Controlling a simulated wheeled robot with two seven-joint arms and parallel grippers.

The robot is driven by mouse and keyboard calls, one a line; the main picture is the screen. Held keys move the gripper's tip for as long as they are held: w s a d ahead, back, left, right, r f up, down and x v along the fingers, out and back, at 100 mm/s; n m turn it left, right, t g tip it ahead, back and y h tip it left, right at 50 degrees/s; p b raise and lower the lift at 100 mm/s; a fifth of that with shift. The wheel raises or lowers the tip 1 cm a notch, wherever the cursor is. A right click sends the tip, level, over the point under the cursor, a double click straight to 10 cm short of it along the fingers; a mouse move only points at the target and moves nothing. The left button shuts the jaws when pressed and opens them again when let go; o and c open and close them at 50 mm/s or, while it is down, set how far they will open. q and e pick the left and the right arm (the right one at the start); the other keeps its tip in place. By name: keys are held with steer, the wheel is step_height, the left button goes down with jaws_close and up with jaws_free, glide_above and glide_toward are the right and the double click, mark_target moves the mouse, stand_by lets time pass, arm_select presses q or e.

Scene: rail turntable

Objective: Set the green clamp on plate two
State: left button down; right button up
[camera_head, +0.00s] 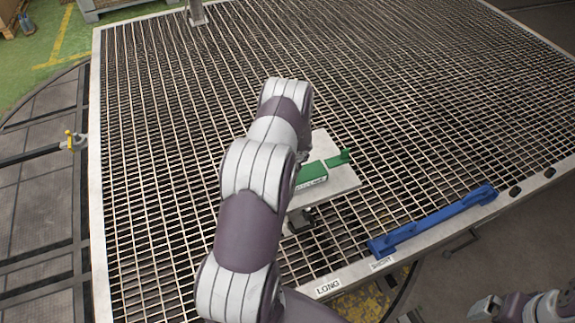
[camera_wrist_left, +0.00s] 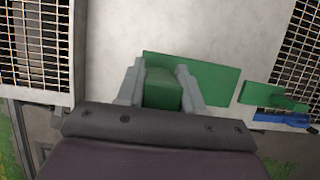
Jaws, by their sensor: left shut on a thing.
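The green clamp (camera_head: 312,176) lies over a pale flat plate (camera_head: 345,180) on the grating, just right of my left arm in the head view. No number shows on the plate. In the left wrist view the clamp's green block (camera_wrist_left: 162,92) is between the two grey fingers of my left gripper (camera_wrist_left: 160,80), which is shut on it. The clamp's green handle end (camera_wrist_left: 268,97) reaches to the right there. I cannot tell whether the clamp touches the plate. In the head view my arm hides the left gripper. Part of my right arm shows at the bottom right corner; its gripper's jaws cannot be made out.
A blue bar-shaped clamp (camera_head: 432,220) lies along the front rim, near a "SHORT" label (camera_head: 382,264). A "LONG" label (camera_head: 328,287) is left of it. The grating (camera_head: 430,110) is open behind and right of the plate. A post (camera_head: 197,12) stands at the back.

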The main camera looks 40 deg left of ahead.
arm_select(q)
steer(key=shift+w+f, duration=0.1)
steer(key=shift+f, duration=0.65)
steer(key=c, duration=0.7)
jaws_free()
steer(key=v, duration=1.2)
steer(key=w+d+r+m+t+h, duration=0.1)
steer(key=d+r+m+t+h, duration=0.1)
steer(key=d+r+m, duration=0.6)
steer(key=w+d+r+m+t+h, duration=0.15)
steer(key=d+m, duration=0.35)
steer(key=m, duration=0.7)
steer(key=s+d+r+m+g+h, duration=0.2)
steer(key=s+d+r+m, duration=0.2)
steer(key=s+d+m, duration=0.95)
steer(key=s+a+m, duration=0.1)
steer(key=m, duration=0.4)
steer(key=s+a+m+g+y, duration=0.1)
steer(key=s+m, duration=0.1)
steer(key=m, duration=0.3)
steer(key=s+a+r+m+g, duration=0.1)
steer(key=s+m, duration=0.1)
steer(key=m, duration=0.3)
steer(key=shift+s+a+m+y, duration=0.25)
steer(key=shift+a, duration=0.1)
